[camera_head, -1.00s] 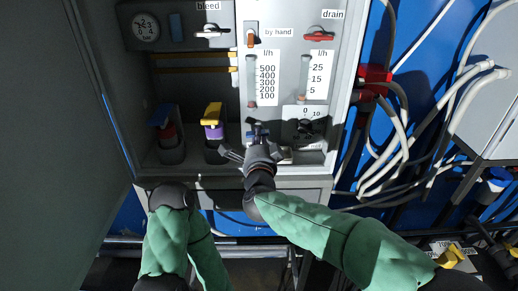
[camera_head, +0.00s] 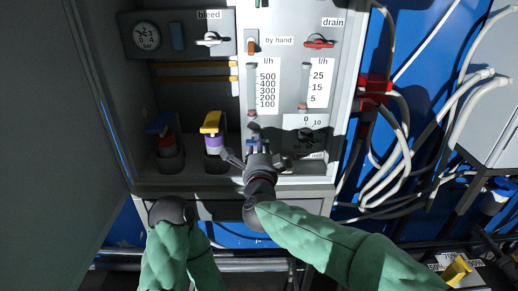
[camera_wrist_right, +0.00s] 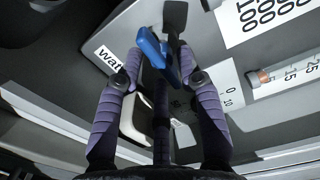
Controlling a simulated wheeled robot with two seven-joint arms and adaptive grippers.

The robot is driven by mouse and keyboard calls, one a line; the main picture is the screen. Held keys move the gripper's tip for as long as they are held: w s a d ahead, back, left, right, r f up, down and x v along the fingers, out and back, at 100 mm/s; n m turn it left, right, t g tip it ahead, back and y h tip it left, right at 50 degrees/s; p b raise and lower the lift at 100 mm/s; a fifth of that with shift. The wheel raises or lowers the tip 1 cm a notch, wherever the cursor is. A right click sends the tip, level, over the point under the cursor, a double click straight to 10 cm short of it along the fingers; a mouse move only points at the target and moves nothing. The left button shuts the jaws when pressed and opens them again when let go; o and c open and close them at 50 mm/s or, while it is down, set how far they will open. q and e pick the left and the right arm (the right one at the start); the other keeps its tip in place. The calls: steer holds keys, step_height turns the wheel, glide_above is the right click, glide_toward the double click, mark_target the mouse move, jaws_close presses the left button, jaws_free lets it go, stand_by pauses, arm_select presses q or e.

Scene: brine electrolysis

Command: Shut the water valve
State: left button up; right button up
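The water valve's blue handle (camera_wrist_right: 152,48) shows in the right wrist view beside a white label (camera_wrist_right: 108,59) reading "wat", the rest of it covered. In the head view the handle (camera_head: 250,143) is mostly hidden behind my right gripper (camera_head: 257,153), low on the grey panel. My right gripper is open, its fingers spread on both sides of the handle; I cannot tell whether they touch it. My left arm is at the lower left in the head view; its gripper is out of sight.
A yellow-topped purple part (camera_head: 212,132) and a blue-topped red part (camera_head: 162,133) stand left of my right gripper. A red drain handle (camera_head: 319,42) and white bleed handle (camera_head: 211,40) are higher up. A dial (camera_head: 306,134) sits just to the right.

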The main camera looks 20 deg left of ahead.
steer(key=shift+s, duration=0.1)
steer(key=v, duration=1.2)
stand_by(0.4)
